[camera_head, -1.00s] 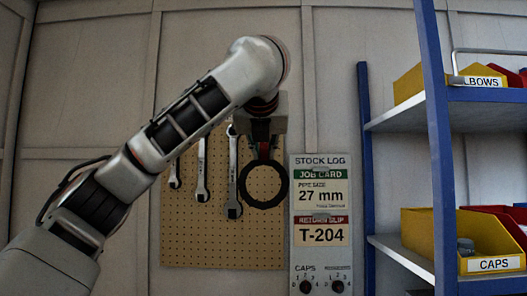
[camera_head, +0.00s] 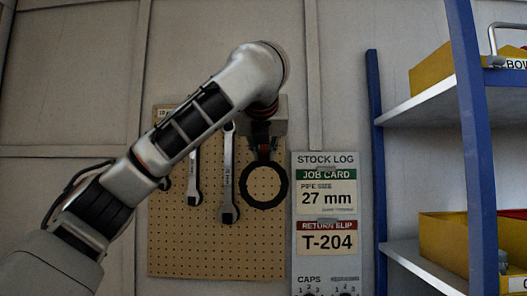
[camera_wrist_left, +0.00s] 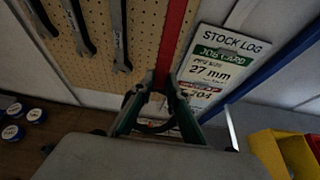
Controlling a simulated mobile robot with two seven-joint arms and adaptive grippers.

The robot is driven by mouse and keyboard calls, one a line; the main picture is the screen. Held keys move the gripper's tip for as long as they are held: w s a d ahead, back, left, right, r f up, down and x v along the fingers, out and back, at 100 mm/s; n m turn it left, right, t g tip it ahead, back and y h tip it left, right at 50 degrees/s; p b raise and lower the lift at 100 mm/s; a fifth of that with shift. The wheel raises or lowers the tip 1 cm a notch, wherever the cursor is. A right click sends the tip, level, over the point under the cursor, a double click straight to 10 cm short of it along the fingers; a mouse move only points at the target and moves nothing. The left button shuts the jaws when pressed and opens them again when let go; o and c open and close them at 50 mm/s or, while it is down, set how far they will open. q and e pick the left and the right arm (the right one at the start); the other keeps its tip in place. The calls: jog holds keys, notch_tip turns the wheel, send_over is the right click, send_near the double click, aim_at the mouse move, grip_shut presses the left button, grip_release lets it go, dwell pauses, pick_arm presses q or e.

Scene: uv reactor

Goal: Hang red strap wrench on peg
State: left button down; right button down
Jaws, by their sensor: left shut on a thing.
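The red strap wrench shows in the head view as a black strap ring (camera_head: 263,207) hanging below my left gripper (camera_head: 263,148), in front of the pegboard (camera_head: 215,250). In the left wrist view its red handle (camera_wrist_left: 173,38) runs up from between the fingers of my left gripper (camera_wrist_left: 162,85), which is shut on it. A dark loop, partly hidden, shows between the fingers. Several grey wrenches (camera_head: 228,180) hang on the pegboard to the left of the ring. I cannot make out a free peg. My right gripper is not in view.
A stock log board (camera_head: 325,172) hangs right of the pegboard. A blue-framed shelf (camera_head: 478,150) with yellow bins (camera_head: 443,240) stands at the right. Blue-topped round items (camera_wrist_left: 14,110) lie at the lower left in the left wrist view.

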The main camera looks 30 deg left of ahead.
aim_at(264, 151)
pick_arm(q)
jog(key=shift+w+a, duration=0.3)
jog(key=shift+w, duration=0.15)
jog(key=shift+w+a+f+p, duration=0.1)
jog(key=shift+w+a+p, duration=0.25)
jog(key=shift+w, duration=0.25)
jog(key=shift+w+a+f+p, duration=0.1)
jog(key=shift+w+a+p, duration=0.15)
jog(key=shift+w+a, duration=0.25)
jog(key=p+x, duration=0.2)
jog(key=x, duration=0.1)
jog(key=r+p+x, duration=0.1)
jog(key=x, duration=0.1)
jog(key=shift+w, duration=0.25)
jog(key=shift+s, duration=0.1)
